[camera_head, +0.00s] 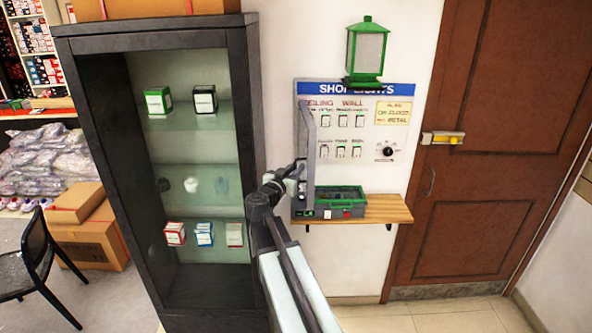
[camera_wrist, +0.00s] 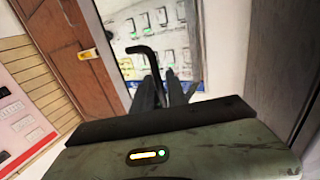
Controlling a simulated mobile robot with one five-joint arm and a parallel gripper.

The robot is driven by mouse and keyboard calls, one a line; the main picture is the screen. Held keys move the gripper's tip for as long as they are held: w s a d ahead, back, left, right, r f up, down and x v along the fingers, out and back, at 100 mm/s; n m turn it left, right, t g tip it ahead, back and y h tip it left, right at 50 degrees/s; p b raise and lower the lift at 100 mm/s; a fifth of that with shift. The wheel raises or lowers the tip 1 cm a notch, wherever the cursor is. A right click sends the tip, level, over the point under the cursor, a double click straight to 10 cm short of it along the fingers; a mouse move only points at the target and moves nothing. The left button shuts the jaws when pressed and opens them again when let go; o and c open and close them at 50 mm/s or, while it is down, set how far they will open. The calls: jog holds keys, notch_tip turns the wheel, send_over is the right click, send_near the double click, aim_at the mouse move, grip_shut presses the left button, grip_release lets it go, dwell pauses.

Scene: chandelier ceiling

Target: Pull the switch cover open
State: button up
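The switch cover (camera_head: 307,140) is a thin grey panel at the left edge of the switch board (camera_head: 364,115). It shows nearly edge-on and stands out from the board, so the switches (camera_head: 342,121) are uncovered. My gripper (camera_head: 298,172) is at the left side of the cover. In the wrist view a black bent handle (camera_wrist: 155,65) runs down between the dark fingers of my gripper (camera_wrist: 165,86), which close tightly around its lower part. The exact contact is partly hidden by the fingers.
A wooden shelf (camera_head: 385,209) below the board holds a green-edged box (camera_head: 340,201). A green lantern (camera_head: 367,50) is above. A black display cabinet (camera_head: 254,110) stands close left of my arm. A brown door (camera_head: 495,150) is at right, with clear floor before it.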

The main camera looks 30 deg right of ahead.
jog(key=shift+s+a, duration=0.1)
jog(key=shift+s, duration=0.05)
jog(key=v, duration=0.7)
jog(key=shift+s+a, duration=0.2)
jog(key=shift+a, duration=0.1)
